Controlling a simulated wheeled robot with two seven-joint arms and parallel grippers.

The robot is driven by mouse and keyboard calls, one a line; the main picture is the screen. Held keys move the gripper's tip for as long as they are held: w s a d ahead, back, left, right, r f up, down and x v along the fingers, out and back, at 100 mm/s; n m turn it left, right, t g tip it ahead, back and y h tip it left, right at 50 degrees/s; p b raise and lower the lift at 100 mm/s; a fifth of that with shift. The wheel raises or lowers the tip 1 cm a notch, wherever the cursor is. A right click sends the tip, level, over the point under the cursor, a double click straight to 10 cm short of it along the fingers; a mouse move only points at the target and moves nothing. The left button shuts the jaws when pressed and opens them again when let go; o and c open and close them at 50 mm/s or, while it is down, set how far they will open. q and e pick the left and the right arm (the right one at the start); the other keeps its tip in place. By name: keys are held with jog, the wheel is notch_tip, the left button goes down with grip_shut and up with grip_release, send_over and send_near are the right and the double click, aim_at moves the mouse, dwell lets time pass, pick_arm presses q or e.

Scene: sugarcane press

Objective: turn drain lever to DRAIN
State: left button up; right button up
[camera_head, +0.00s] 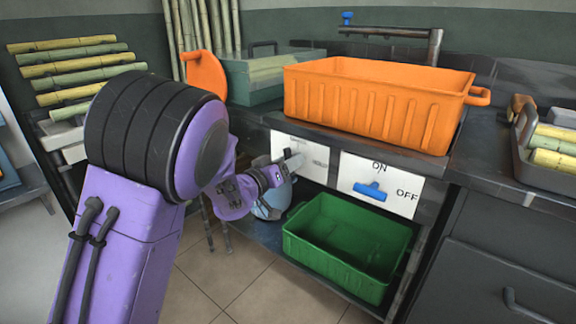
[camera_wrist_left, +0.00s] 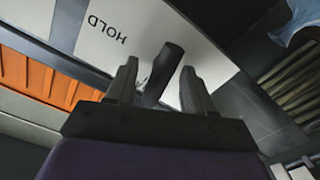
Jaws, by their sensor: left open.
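A dark drain lever (camera_wrist_left: 166,66) stands out from a white plate (camera_wrist_left: 105,30) marked HOLD in the left wrist view. My left gripper (camera_wrist_left: 158,78) is open, with one finger on each side of the lever; I cannot tell whether either finger touches it. In the head view my left gripper (camera_head: 284,168) is in front of the same white plate (camera_head: 313,156), below the counter edge. There the gripper and arm hide the lever and most of the plate's lettering. No DRAIN mark can be read. My right gripper is not in view.
A second white plate (camera_head: 394,178) marked ON and OFF carries a blue handle (camera_head: 370,191), right of the drain plate. A green crate (camera_head: 345,240) sits below. An orange crate (camera_head: 375,100) stands on the counter above. A blue rounded object (camera_head: 270,203) is partly hidden behind my gripper.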

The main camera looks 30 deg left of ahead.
pick_arm(q)
jog(key=shift+w, duration=0.2)
grip_shut()
dwell(1.1)
grip_release()
jog(key=shift+s, duration=0.15)
jog(key=s+p, duration=0.1)
jog(key=s, duration=0.9)
jog(key=shift+s+a+p, duration=0.15)
jog(key=shift+a+p, duration=0.2)
jog(key=shift+a, duration=0.05)
jog(key=shift+c, duration=0.2)
